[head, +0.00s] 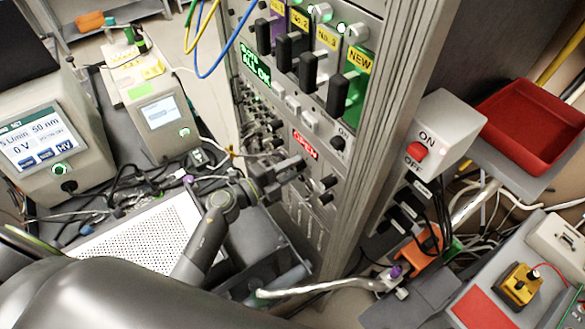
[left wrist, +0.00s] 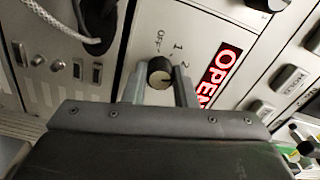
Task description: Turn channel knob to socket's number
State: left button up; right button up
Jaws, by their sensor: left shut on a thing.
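My left gripper (head: 294,177) reaches the front of the grey rack from the left in the head view. In the left wrist view its two fingers (left wrist: 160,90) stand on either side of a round black knob (left wrist: 160,71) and are shut on it. The panel around the knob carries the marks OFF, 1 and 2. The knob's pointer is not clear. In the head view, labels No.2 (head: 299,18), No.3 (head: 327,37) and NEW (head: 359,61) sit above black upright parts on the upper rack. My right gripper is not in view.
A red lit OPEN sign (head: 305,144) is just above the gripper. A white ON/OFF box (head: 430,128) and a red tray (head: 525,115) are at the right. Screen instruments (head: 45,140) and cables crowd the left bench. Loose cables hang by the rack.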

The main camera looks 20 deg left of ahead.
pick_arm(q)
jog(key=m+b, duration=0.2)
jog(key=m, duration=0.5)
jog(key=shift+f, duration=0.2)
jog(key=m+b, duration=0.4)
jog(key=m, duration=0.2)
jog(key=shift+m, duration=0.4)
jog(key=m+b, duration=0.3)
jog(key=m, duration=0.2)
jog(key=shift+f+b, duration=0.15)
jog(key=shift+b, duration=0.2)
jog(key=shift+m+b, duration=1.65)
jog(key=shift+m, duration=0.85)
jog(key=o, duration=0.8)
jog(key=shift+o, duration=1)
jog(key=shift+r, duration=0.25)
